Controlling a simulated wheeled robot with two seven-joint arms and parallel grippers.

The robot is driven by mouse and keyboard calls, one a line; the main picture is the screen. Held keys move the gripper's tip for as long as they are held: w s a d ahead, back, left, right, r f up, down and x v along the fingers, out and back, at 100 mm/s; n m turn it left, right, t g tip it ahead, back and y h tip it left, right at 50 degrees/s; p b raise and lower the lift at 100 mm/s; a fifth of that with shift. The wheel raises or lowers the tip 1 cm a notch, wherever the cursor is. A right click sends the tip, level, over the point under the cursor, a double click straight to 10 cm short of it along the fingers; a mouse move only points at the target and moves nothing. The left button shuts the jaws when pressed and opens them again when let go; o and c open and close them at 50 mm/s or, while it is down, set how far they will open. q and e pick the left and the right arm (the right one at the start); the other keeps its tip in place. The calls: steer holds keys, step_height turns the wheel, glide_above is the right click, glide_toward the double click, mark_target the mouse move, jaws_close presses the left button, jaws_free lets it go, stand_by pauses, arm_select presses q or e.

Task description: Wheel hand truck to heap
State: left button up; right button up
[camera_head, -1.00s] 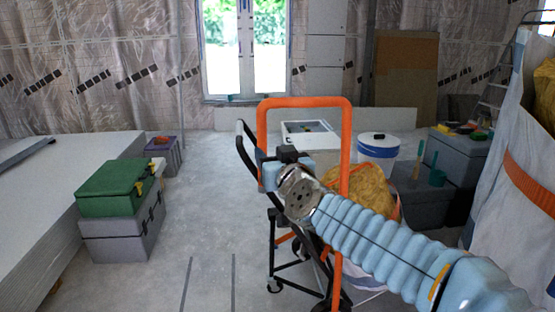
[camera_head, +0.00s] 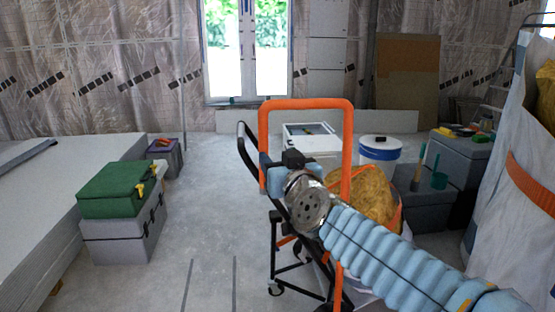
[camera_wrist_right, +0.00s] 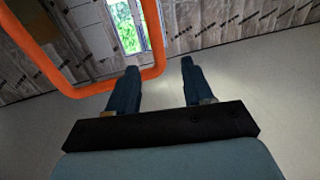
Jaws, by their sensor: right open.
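The orange-framed hand truck (camera_head: 346,150) stands in front of me in the head view, its upright loop facing me. My right arm reaches across it from the lower right. My right gripper (camera_head: 268,172) is at the left upright of the orange loop; in the head view its fingers are partly hidden. In the right wrist view its two dark fingers (camera_wrist_right: 155,90) are apart with nothing between them. The orange loop (camera_wrist_right: 158,45) there passes beyond the fingertips, mostly to the left. A yellow heap (camera_head: 370,190) in a bag shows behind the loop. My left gripper is out of view.
A green case (camera_head: 112,188) on a grey box (camera_head: 125,235) stands left, beside a pale panel stack (camera_head: 50,190). A black-handled cart frame (camera_head: 275,250) is close to the hand truck. A white bucket (camera_head: 379,152) and grey boxes stand right. Centre-left floor is clear.

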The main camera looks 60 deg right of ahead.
steer(key=w+d+r+m+g+h+p, duration=0.2)
steer(key=w+d+r+m+g+h, duration=0.4)
steer(key=w+r+m+g+h, duration=0.4)
steer(key=m+g+y+p, duration=0.1)
steer(key=m+g+y, duration=0.3)
steer(key=g, duration=0.5)
glide_toward(263, 132)
steer(key=shift+n+y, duration=0.3)
steer(key=x, duration=0.7)
steer(key=w+p+x, duration=0.1)
steer(key=x, duration=0.3)
steer(key=shift+d, duration=0.1)
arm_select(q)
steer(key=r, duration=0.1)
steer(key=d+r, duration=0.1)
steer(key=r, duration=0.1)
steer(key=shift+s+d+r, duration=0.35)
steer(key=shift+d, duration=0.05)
arm_select(e)
jaws_close()
